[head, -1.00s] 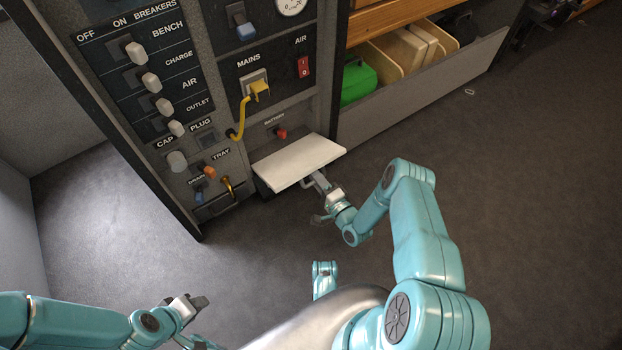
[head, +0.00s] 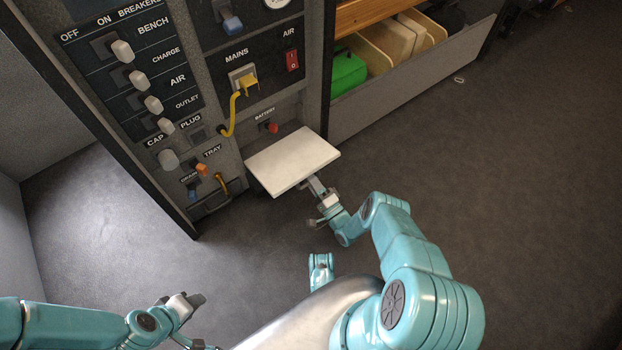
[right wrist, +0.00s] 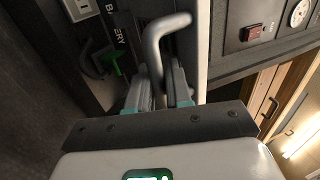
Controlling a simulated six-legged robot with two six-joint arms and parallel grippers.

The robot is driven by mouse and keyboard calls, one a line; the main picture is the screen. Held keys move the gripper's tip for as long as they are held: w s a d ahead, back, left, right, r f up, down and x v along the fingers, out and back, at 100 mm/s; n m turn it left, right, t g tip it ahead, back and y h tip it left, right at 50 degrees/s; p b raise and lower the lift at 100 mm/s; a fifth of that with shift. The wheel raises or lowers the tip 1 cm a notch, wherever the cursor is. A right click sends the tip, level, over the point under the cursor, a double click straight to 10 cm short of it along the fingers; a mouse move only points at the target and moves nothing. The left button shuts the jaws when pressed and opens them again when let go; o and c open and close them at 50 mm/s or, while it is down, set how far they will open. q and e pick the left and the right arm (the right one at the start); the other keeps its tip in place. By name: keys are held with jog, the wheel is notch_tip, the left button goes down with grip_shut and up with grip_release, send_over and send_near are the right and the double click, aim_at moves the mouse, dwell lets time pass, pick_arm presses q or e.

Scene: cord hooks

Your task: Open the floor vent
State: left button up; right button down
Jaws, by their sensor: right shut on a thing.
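A white flat panel (head: 292,160) sticks out low from the cabinet's base, under the BATTERY label; it looks like the vent's flap. No other vent shows. My right gripper (head: 320,192) is at the panel's front edge. In the right wrist view its fingers (right wrist: 167,88) are shut around a grey bent handle (right wrist: 160,32). The panel slopes slightly, and the opening behind it is mostly hidden. My left gripper (head: 187,303) is at the lower left, away from the cabinet; whether its jaws are open cannot be made out.
Above the panel are a red battery knob (head: 270,127) and a yellow mains plug (head: 249,82) with its cord. Breaker knobs (head: 122,50) line the left. An open drawer (head: 415,88) with a green case (head: 348,71) stands to the right.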

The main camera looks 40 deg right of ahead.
jog(key=shift+s+d+f, duration=0.1)
jog(key=shift+s+f, duration=0.05)
jog(key=shift+s, duration=0.1)
jog(key=c, duration=1.3)
grip_release()
jog(key=shift+o, duration=0.4)
jog(key=shift+w, duration=0.1)
jog(key=v, duration=1.2)
jog(key=shift+p, duration=0.45)
